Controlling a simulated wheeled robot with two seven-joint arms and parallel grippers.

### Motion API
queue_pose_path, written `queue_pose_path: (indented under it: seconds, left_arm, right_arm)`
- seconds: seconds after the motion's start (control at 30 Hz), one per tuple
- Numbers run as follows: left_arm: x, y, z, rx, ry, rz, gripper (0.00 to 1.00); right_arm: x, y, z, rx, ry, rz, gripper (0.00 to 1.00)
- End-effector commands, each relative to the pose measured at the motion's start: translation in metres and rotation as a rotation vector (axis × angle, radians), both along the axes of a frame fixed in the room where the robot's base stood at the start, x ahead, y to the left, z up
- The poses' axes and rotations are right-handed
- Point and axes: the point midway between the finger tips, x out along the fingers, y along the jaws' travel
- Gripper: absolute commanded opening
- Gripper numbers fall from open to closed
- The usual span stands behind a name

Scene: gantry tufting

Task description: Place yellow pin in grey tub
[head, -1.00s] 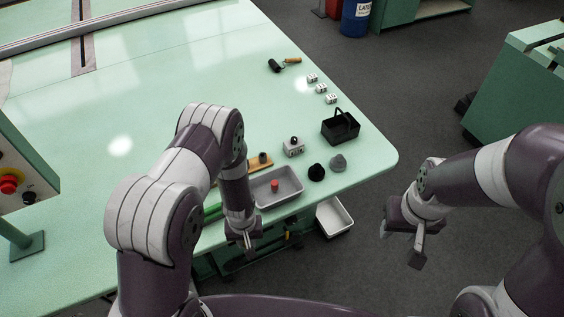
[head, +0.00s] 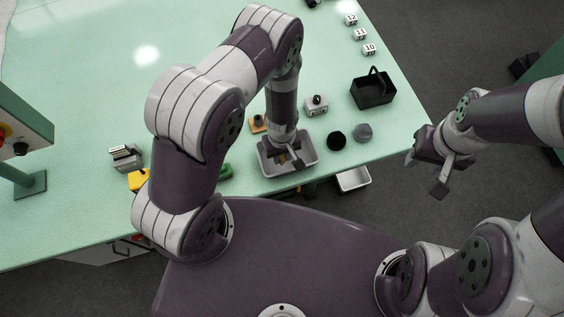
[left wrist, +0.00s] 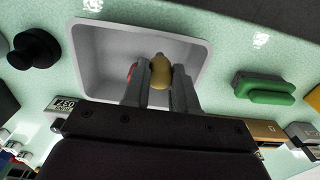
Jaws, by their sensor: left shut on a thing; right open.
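The grey tub (head: 309,152) stands on the table near its front edge; its pale inside (left wrist: 100,50) fills the upper middle of the left wrist view. My left gripper (head: 296,161) points down over the tub. In the left wrist view its fingers (left wrist: 160,82) are shut on the yellow pin (left wrist: 158,70), which shows against the tub's floor. I cannot tell whether the pin touches the floor. A red thing (left wrist: 132,70) shows beside one finger, partly hidden. My right gripper (head: 427,172) is open and empty, off the table's right edge.
A black round thing (head: 336,140) and a grey one (head: 363,131) stand right of the tub, a black basket (head: 372,92) behind them. A knobbed box (head: 316,106) is behind the tub. A green block (head: 226,172) is to its left. A white bin (head: 353,180) sits below the table edge.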

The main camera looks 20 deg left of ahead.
Motion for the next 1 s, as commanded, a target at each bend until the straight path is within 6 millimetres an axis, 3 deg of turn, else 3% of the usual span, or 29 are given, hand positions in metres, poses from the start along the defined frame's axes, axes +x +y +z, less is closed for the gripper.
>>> queue_pose_path:
  seconds: [0.2, 0.37, 0.4, 0.47, 0.5, 0.83, 1.0]
  left_arm:
    - [-0.001, 0.0, -0.042, 0.0, 0.001, 0.001, 0.0]
    - [-0.001, 0.0, -0.037, 0.001, 0.002, 0.001, 0.0]
    - [-0.001, 0.0, -0.037, 0.001, 0.002, 0.0, 0.3]
    - [-0.001, 0.0, -0.037, 0.001, 0.002, 0.0, 0.5]
    - [-0.001, 0.0, -0.037, 0.001, 0.002, 0.0, 0.53]
    - [0.0, 0.0, -0.033, 0.001, -0.001, 0.0, 0.53]
    - [0.001, 0.0, -0.007, -0.001, -0.004, -0.001, 0.53]
  right_arm:
    - [-0.001, 0.0, -0.036, 0.0, 0.001, 0.0, 0.43]
    - [0.0, 0.0, -0.031, 0.0, 0.0, 0.0, 0.43]
    - [0.0, 0.0, -0.031, 0.0, 0.0, 0.0, 0.43]
    - [0.0, 0.0, -0.031, 0.0, 0.0, 0.0, 0.43]
    - [0.0, 0.0, -0.031, 0.0, 0.0, 0.0, 0.43]
    - [0.0, 0.0, -0.032, 0.0, 0.0, 0.0, 0.43]
    - [0.0, 0.0, -0.037, 0.0, 0.0, 0.0, 0.43]
